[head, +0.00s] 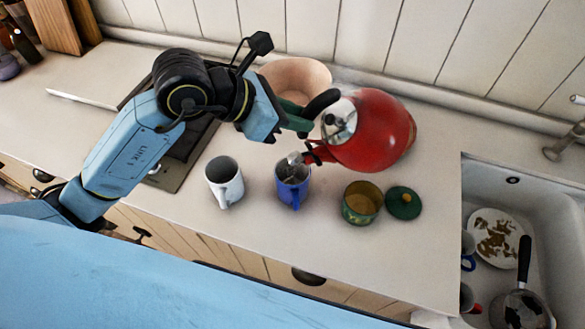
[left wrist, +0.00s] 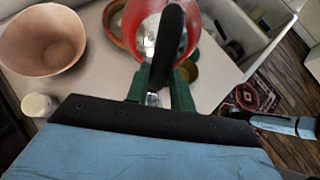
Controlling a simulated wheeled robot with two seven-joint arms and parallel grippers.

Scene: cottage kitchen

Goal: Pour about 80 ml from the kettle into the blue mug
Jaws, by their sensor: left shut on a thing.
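The red kettle (head: 378,130) is tilted above the counter, its spout low at the left. The spout tip (head: 295,158) is at the mouth of the blue mug (head: 291,188), which stands upright on the counter. I cannot make out any liquid stream or the level in the mug. My left gripper (head: 298,122) is shut on the kettle's black handle (left wrist: 168,45). In the left wrist view the green fingers (left wrist: 160,88) sit on either side of the handle, with the red body (left wrist: 136,18) beyond.
A white mug (head: 224,185) stands left of the blue mug. A green pot (head: 359,208) and its lid (head: 404,203) are to the right. A pinkish bowl (head: 290,75) is behind the gripper. The sink (head: 478,185) at right holds a dirty plate (head: 500,222) and a pan (head: 518,308).

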